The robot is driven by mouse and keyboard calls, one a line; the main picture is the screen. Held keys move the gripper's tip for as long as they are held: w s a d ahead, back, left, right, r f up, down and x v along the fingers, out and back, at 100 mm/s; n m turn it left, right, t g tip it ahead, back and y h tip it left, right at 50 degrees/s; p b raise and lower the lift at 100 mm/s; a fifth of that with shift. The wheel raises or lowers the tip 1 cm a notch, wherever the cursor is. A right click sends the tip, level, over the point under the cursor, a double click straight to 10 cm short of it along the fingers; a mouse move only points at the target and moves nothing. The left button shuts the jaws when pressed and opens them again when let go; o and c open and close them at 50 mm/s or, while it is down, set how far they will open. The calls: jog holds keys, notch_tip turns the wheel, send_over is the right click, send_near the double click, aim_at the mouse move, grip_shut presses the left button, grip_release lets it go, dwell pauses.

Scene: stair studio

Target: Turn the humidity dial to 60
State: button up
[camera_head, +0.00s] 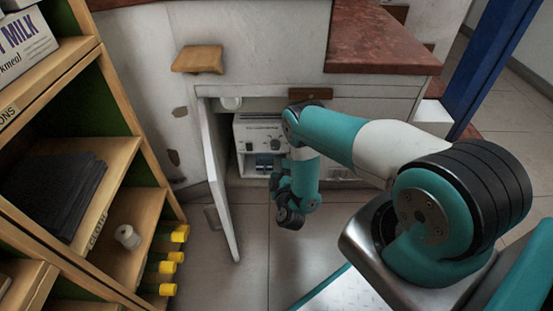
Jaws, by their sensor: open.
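A white box-shaped device (244,134) with dark knobs on its front stands inside the open cabinet. Small lettering runs along its top edge, too small to read. I cannot tell which knob is the humidity dial or what it reads. My arm reaches in from the right and bends down in front of the cabinet, hiding the device's right side. My gripper (278,184) is at the low end of the arm, in front of and below the device's panel. It looks apart from the knobs, and open with nothing held. Its fingers are small, dark and partly hidden by my wrist.
The cabinet door (217,175) stands open left of the device. A wooden shelf unit (118,160) with a milk carton (22,42) and yellow-ended items (170,257) fills the left. The tiled floor (245,275) before the cabinet is clear.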

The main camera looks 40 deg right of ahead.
aim_at(276, 148)
jog(key=shift+w+d+f+b, duration=0.3)
jog(key=shift+w+b, duration=0.3)
jog(key=shift+b, duration=2.8)
jog(key=b+x, duration=0.5)
jog(key=x, duration=0.2)
jog(key=shift+w+d+r, duration=0.15)
jog(key=shift+w+d, duration=0.05)
jog(key=shift+w+d+r+b, duration=0.3)
jog(key=shift+w+b, duration=0.1)
jog(key=shift+w, duration=0.15)
jog(key=shift+c, duration=0.3)
jog(key=shift+a, duration=0.1)
jog(key=c, duration=0.9)
